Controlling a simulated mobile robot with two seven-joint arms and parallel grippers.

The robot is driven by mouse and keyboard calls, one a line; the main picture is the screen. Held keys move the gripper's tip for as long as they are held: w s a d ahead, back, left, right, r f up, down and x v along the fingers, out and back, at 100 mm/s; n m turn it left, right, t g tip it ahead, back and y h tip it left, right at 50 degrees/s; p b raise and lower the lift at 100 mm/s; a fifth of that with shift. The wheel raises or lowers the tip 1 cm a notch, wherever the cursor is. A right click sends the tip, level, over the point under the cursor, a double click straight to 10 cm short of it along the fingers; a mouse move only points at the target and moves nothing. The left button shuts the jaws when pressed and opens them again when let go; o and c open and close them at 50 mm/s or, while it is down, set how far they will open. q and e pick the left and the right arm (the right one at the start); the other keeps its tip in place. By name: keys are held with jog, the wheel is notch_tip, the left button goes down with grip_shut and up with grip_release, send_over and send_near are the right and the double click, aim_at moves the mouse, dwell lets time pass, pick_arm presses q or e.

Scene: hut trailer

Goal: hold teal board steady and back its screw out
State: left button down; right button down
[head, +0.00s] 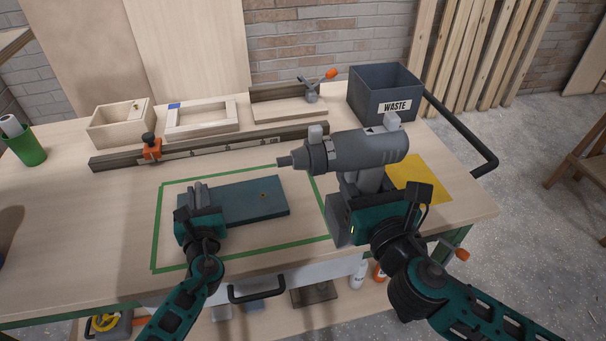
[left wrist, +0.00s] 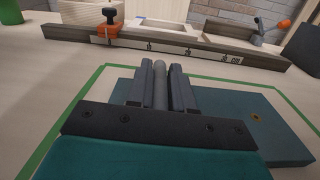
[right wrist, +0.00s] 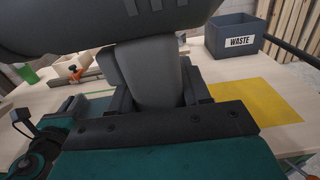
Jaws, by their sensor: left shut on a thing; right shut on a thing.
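The teal board (head: 245,201) lies flat inside the green outline on the bench, and its right part shows in the left wrist view (left wrist: 285,135). A small brass-coloured screw (head: 263,195) sits in the board's top, right of my left gripper. My left gripper (head: 200,193) is shut on a grey rounded grip (left wrist: 160,85) at the board's left end. My right gripper (head: 368,188) is shut on the handle (right wrist: 148,75) of a grey power screwdriver (head: 360,152). The screwdriver is held above the bench, its tip (head: 284,161) pointing left, above and apart from the board.
A waste bin (head: 385,98) stands at the back right, near a yellow mat (head: 424,180). A rail with an orange clamp (head: 152,149) crosses the bench behind the board. Wooden frames and a box (head: 121,124) stand behind it. A green cup (head: 28,149) stands at left.

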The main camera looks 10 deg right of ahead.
jog(key=shift+w+a, duration=0.25)
jog(key=shift+w, duration=0.15)
jog(key=w+a+f+n+h, duration=0.3)
jog(key=w+a+n+h, duration=0.1)
jog(key=w+a+n, duration=0.35)
jog(key=w+r+n+g+h, duration=0.2)
jog(key=w+r+n+h, duration=0.2)
jog(key=w+r+h, duration=0.1)
jog(key=shift+w+d, duration=0.35)
jog(key=shift+w, duration=0.25)
jog(key=shift+r+n, duration=0.1)
jog(key=shift+n, duration=0.15)
jog(key=shift+f, duration=2.8)
jog(key=shift+f, duration=0.35)
jog(key=shift+f, duration=0.3)
